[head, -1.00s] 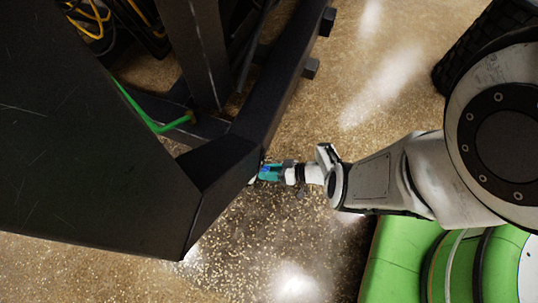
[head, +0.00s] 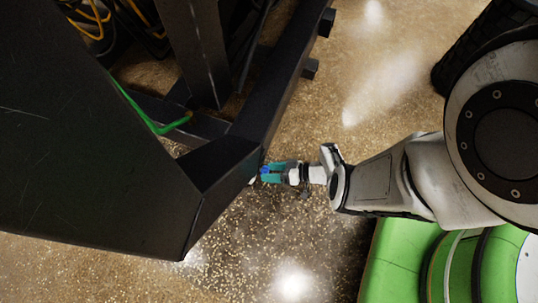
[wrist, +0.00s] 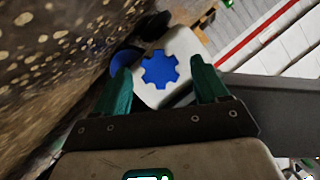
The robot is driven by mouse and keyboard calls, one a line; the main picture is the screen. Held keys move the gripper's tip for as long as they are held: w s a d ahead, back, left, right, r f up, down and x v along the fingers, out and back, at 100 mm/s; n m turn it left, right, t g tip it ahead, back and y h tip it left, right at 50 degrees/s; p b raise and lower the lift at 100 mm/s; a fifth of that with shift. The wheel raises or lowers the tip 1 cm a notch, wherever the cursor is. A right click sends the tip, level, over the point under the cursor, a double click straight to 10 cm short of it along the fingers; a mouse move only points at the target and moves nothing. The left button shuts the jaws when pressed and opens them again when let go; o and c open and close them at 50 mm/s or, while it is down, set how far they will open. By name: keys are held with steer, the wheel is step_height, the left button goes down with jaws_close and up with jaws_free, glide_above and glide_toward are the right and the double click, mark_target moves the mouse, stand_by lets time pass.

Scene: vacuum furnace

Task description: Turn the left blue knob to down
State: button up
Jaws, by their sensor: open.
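A blue gear-shaped knob (wrist: 160,70) sits on a white block (wrist: 185,48) in the wrist view. A second blue piece (wrist: 124,60) lies left of it, partly hidden behind my left finger; I cannot tell which is the left knob. My gripper (wrist: 161,66) is open, its two teal fingers on either side of the gear-shaped knob in the picture. Contact with it cannot be told. In the head view my gripper (head: 268,173) is at the corner of the black frame, with a small blue spot by its fingertips.
The black furnace frame (head: 215,165) with its large dark panel (head: 90,160) fills the left of the head view. A green cable (head: 150,122) runs along it. Speckled floor (head: 385,75) lies open to the upper right. A grey bar (wrist: 275,95) is right of the fingers in the wrist view.

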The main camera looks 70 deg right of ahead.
steer(key=p+v, duration=0.1)
steer(key=v, duration=0.8)
steer(key=shift+s, duration=0.25)
